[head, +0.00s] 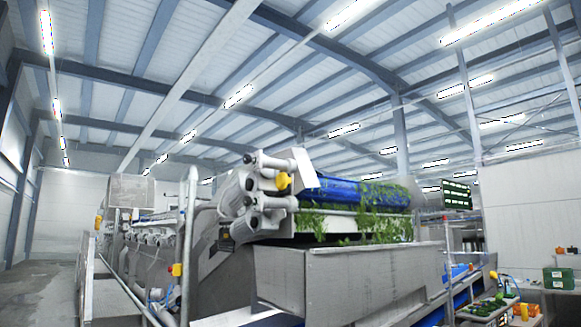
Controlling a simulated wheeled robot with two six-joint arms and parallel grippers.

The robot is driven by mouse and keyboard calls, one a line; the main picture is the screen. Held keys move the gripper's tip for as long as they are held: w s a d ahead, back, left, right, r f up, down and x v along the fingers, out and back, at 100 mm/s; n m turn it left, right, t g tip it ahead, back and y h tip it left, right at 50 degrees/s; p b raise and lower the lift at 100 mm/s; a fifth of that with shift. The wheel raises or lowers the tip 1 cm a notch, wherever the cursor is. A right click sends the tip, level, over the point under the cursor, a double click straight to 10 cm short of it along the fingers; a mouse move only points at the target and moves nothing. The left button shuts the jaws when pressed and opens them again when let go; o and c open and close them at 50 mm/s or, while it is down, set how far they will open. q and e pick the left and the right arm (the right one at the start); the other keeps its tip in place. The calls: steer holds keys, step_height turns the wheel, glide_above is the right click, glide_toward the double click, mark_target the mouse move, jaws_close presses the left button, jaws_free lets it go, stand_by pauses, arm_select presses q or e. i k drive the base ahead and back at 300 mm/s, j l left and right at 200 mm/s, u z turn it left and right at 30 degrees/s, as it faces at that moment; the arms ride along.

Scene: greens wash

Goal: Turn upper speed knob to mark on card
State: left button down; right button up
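Neither of my grippers is in view. No speed knob can be made out with certainty. A small yellow part (283,181) sits among the pale grey cylinders at the near end of the blue conveyor; I cannot tell whether it is a knob. No card with a readable mark shows. A dark panel with rows of green marks (457,195) stands to the right of the conveyor, too small to read.
A blue roller conveyor (345,192) with leafy greens (375,225) hangs over a large steel hopper (345,277). Steel rails and posts (187,235) stand at left. A table with greens trays (490,305) and a green box (558,278) are at right. Bare floor (40,290) lies far left.

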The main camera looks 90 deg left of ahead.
mark_target(247, 159)
steer(key=i+u, duration=0.1)
steer(key=u, duration=2.85)
steer(key=i+l+z, duration=0.1)
steer(key=z, duration=2.4)
steer(key=k+l+z, duration=0.1)
steer(key=z, duration=1.15)
steer(key=k+j+u, duration=0.1)
steer(key=u, duration=0.35)
steer(key=j+u, duration=0.1)
steer(key=u, duration=0.35)
steer(key=k+j+u, duration=0.1)
steer(key=u, duration=0.3)
steer(key=j+u, duration=0.25)
steer(key=u, duration=0.2)
